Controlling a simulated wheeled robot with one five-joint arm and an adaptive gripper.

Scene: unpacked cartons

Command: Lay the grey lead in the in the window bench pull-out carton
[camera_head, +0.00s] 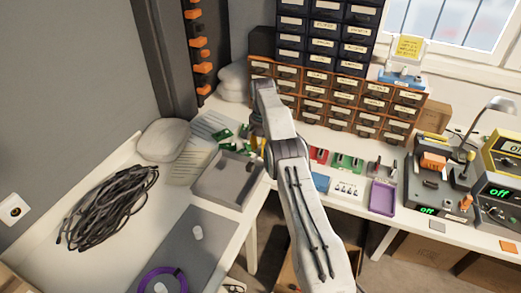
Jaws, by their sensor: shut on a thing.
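My arm reaches up from the bottom edge over the benches. My gripper is not visible; the arm's far end covers that spot. I cannot make out a lead held there. A tangled bundle of dark grey or black leads (108,206) lies on the left bench; I cannot tell whether the grey lead is among them. Cardboard cartons stand under the window bench (440,226), one at its middle (415,249) and one at the right edge (494,271). Another carton (287,274) is partly hidden behind my arm. I cannot tell which is the pull-out one.
A purple coil (166,280) lies on the left bench's grey mat (190,246). A grey tray (224,180) and green boards (223,136) are near the corner. Drawer cabinets (340,100) stand behind. A purple tray (383,196), instruments (496,197) and a lamp (490,115) crowd the right bench.

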